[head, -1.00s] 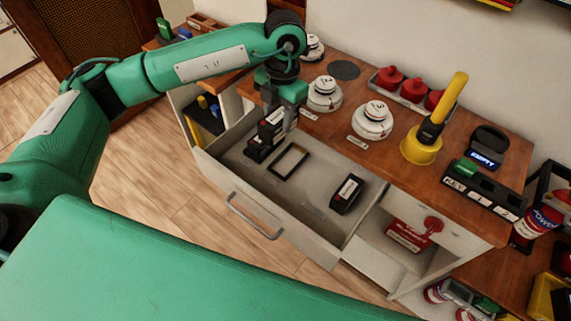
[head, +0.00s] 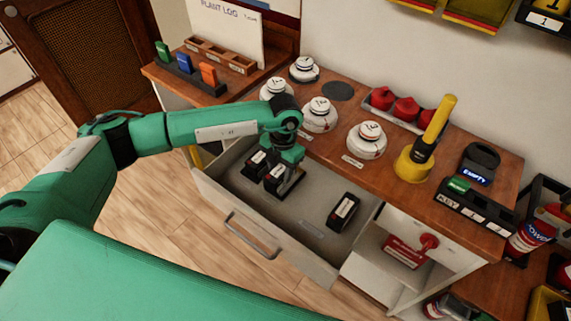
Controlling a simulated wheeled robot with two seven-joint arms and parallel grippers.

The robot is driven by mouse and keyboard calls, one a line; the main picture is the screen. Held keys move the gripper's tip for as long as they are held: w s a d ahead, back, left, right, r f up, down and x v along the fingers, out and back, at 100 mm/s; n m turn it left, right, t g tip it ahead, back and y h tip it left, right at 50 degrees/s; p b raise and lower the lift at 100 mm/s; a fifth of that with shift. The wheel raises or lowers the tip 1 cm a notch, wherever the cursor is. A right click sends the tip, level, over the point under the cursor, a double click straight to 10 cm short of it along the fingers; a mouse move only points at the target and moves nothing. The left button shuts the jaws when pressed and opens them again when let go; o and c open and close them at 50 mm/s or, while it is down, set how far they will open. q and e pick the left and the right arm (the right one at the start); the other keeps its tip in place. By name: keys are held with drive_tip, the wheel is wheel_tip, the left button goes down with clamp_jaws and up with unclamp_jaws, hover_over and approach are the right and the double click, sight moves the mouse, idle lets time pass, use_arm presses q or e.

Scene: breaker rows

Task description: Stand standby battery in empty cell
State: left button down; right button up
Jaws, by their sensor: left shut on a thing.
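My left gripper (head: 284,166) is shut on the standby battery (head: 274,179), which is upright in the drawer. The dark rim of the empty cell (head: 296,184) shows at the right of this battery. The battery is at the cell, but the gripper hides part of both, and I cannot tell whether it rests on the bottom. Another battery (head: 255,162) stands close on its left. A third battery (head: 343,212) is apart at the right of the drawer. My right gripper is out of view.
White round knobs (head: 319,115) stand on the wooden counter behind the drawer. A yellow-handled tool (head: 436,125) stands in a yellow base further right. The drawer front with its handle (head: 252,237) is nearest. The drawer floor between the held and right batteries is clear.

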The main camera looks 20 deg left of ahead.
use_arm(q)
drive_tip(key=shift+w+d+r, duration=0.1)
drive_tip(key=shift+w+d, duration=0.15)
drive_tip(key=shift+w, duration=0.35)
drive_tip(key=shift+w+d+r, duration=0.1)
drive_tip(key=shift+w+d, duration=0.1)
drive_tip(key=shift+w, duration=0.4)
drive_tip(key=shift+f+p, duration=0.4)
drive_tip(key=shift+p, duration=0.1)
drive_tip(key=shift+f, duration=0.35)
drive_tip(key=shift+f+b, duration=0.35)
drive_tip(key=shift+s+f, duration=0.1)
drive_tip(key=shift+f, duration=0.15)
drive_tip(key=c, duration=1)
unclamp_jaws()
drive_tip(key=shift+s, duration=0.1)
drive_tip(key=shift+o, duration=0.8)
drive_tip(key=shift+f, duration=0.1)
drive_tip(key=shift+r, duration=0.2)
drive_tip(key=shift+w+r, duration=0.25)
drive_tip(key=shift+r, duration=0.6)
drive_tip(key=r, duration=0.6)
drive_tip(key=w+r+b, duration=0.1)
drive_tip(key=r, duration=0.3)
drive_tip(key=shift+w+d, duration=0.1)
drive_tip(key=shift+d, duration=0.15)
drive_tip(key=shift+r, duration=0.6)
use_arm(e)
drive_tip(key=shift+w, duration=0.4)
